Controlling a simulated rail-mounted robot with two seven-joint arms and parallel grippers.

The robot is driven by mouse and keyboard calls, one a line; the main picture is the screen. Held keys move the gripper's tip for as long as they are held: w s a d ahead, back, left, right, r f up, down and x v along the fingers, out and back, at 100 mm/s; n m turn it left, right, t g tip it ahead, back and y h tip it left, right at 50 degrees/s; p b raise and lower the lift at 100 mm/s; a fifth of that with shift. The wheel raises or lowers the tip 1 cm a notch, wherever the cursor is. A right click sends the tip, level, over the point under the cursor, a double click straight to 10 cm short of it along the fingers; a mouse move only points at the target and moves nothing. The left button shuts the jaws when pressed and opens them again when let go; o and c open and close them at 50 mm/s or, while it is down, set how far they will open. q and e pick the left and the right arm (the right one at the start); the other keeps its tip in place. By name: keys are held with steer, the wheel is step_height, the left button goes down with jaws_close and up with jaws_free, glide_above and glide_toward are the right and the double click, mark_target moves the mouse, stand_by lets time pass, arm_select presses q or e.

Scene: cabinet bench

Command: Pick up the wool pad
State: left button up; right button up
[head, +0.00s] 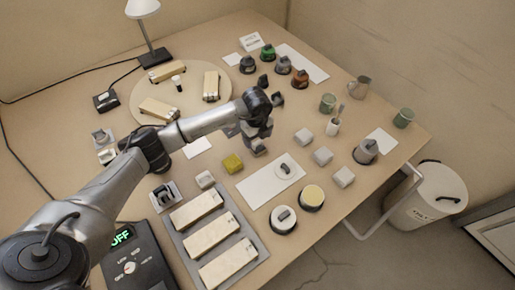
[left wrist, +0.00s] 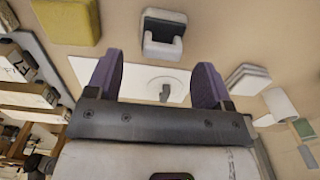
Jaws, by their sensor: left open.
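No label marks which thing is the wool pad. One candidate is a round white pad with a grey grip (head: 285,170), flat on a white sheet (head: 258,188); it also shows between my fingers in the left wrist view (left wrist: 163,88). Others are a cream-topped round pad (head: 312,197) and a white round pad with a dark grip (head: 284,219) near the front edge. My left gripper (head: 259,133) is open and empty above the bench, behind the sheet. Its two purple fingers stand apart in the left wrist view (left wrist: 157,80). A grey block with a dark slot (left wrist: 163,33) lies beyond the fingertips.
A yellow block (head: 232,164) is left of the sheet, and pale blocks (head: 323,156) are to its right. A tray (head: 258,239) of long wooden blocks is at the front.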

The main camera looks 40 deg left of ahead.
mark_target(258, 142)
arm_select(q)
step_height(258, 142, down, 4)
steer(key=shift+w+b, duration=0.15)
steer(key=shift+b, duration=0.4)
steer(key=shift+r, duration=0.1)
steer(key=shift+c, duration=1.4)
steer(key=c, duration=0.7)
steer(key=shift+r, duration=0.1)
steer(key=shift+r, duration=0.35)
step_height(258, 142, up, 3)
steer(key=shift+r+p, duration=0.1)
steer(key=shift+p, duration=0.75)
steer(key=shift+s+d+r+p, duration=0.1)
steer(key=shift+d+r+p, duration=0.35)
steer(key=shift+d+r, duration=1.1)
steer(key=shift+s+d+r+p, duration=0.1)
steer(key=shift+d+r+p, duration=0.5)
steer(key=shift+d, duration=1.7)
steer(key=shift+s+d+r+p, duration=0.1)
steer(key=shift+d+r+p, duration=0.15)
steer(key=shift+d+r, duration=1.4)
